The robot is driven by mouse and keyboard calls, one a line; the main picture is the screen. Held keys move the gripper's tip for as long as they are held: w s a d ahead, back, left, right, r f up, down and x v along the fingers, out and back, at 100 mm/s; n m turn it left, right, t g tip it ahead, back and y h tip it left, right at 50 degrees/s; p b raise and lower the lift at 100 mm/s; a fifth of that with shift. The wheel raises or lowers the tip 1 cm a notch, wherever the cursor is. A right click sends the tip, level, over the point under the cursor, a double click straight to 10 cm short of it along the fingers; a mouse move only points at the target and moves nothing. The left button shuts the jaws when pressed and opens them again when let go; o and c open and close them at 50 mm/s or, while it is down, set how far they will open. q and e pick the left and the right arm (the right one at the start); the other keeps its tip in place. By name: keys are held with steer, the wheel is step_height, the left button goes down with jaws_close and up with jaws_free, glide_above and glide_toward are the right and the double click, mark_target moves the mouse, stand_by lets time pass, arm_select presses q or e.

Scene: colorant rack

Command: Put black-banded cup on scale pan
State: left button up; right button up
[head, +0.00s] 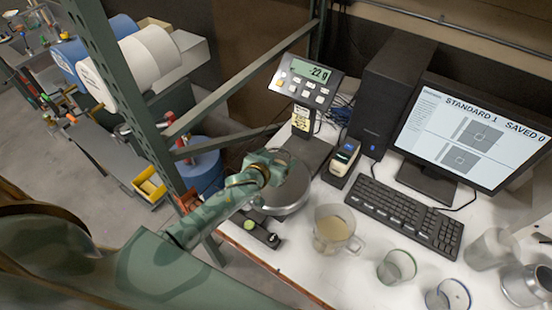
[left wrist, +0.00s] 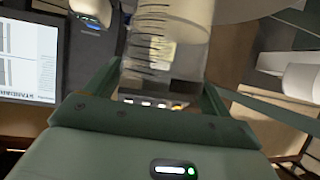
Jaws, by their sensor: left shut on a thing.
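My left gripper (head: 278,165) is over the round metal scale pan (head: 293,198) in the head view and hides part of it. In the left wrist view my left gripper (left wrist: 160,92) is shut on a clear cup (left wrist: 150,45) with dark graduation marks. The scale display (head: 312,72) reads about -22 g. My right gripper is not in view.
A jug of beige liquid (head: 333,230) stands right of the pan. A green-banded cup (head: 397,267) and a blue-banded cup (head: 448,295) stand nearer the front. A keyboard (head: 405,212) and monitor (head: 470,135) are at the right. A green rack post (head: 130,100) rises on the left.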

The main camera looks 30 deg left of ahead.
arm_select(q)
steer(key=o, duration=1.3)
steer(key=shift+f, duration=0.1)
steer(key=shift+r, duration=0.25)
steer(key=v, duration=1.2)
steer(key=shift+f+p, duration=0.1)
steer(key=shift+p, duration=0.3)
